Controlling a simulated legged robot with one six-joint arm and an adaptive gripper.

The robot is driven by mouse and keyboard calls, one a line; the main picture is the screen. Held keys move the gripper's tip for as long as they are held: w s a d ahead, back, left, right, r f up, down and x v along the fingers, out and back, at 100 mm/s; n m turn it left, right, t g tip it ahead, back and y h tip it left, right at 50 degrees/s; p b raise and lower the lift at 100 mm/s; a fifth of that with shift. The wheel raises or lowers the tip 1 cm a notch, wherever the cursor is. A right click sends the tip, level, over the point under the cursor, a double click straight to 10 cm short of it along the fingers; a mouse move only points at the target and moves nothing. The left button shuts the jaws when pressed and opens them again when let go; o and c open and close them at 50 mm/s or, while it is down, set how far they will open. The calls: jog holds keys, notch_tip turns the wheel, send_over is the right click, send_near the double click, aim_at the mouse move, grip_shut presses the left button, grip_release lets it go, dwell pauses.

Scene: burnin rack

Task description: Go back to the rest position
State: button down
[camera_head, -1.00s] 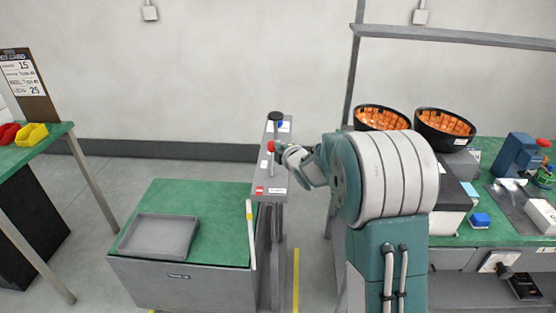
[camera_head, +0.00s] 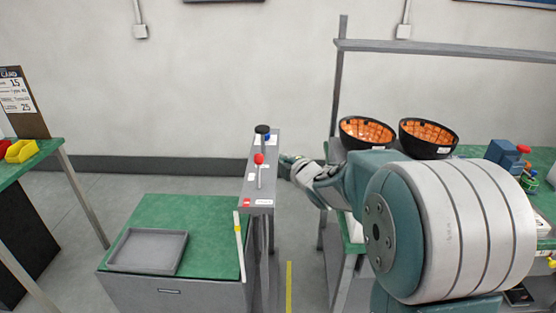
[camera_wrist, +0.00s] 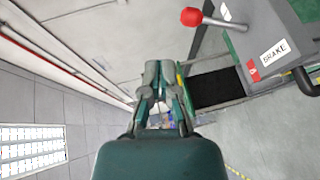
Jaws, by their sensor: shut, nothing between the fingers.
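My gripper (camera_head: 290,165) is at the end of my arm, just right of the grey control post (camera_head: 262,190). In the wrist view the fingers of my gripper (camera_wrist: 158,68) are together with nothing between them. The post carries a red-knobbed lever (camera_head: 258,158), and a black knob (camera_head: 262,130) stands behind it. The red knob also shows in the wrist view (camera_wrist: 191,17), with a label reading BRAKE (camera_wrist: 274,52) on the panel. My gripper is apart from the lever.
A green-topped cart (camera_head: 205,215) with an empty grey tray (camera_head: 115,262) stands left of the post. A green table (camera_head: 40,152) with a yellow bin (camera_head: 21,151) is far left. Open floor lies between.

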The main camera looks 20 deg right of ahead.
jog(key=shift+s+a+r, duration=0.1)
jog(key=shift+s+a, duration=0.1)
jog(key=shift+a, duration=0.05)
jog(key=s+r+m+g+h, duration=0.3)
jog(key=s+m+g+h, duration=0.15)
jog(key=s+m, duration=0.75)
jog(key=s+a+f+m+g, duration=0.1)
jog(key=s+m, duration=0.1)
jog(key=s, duration=0.5)
jog(key=s+a+f+m+g+y, duration=0.1)
jog(key=s+a+f+m+g, duration=0.1)
jog(key=s, duration=0.6)
jog(key=s+a+f+m+g, duration=0.1)
jog(key=s+a+m+g, duration=0.1)
jog(key=s, duration=0.6)
jog(key=shift+f+m+y, duration=0.2)
jog(key=shift+m+y, duration=0.15)
jog(key=shift+m, duration=0.05)
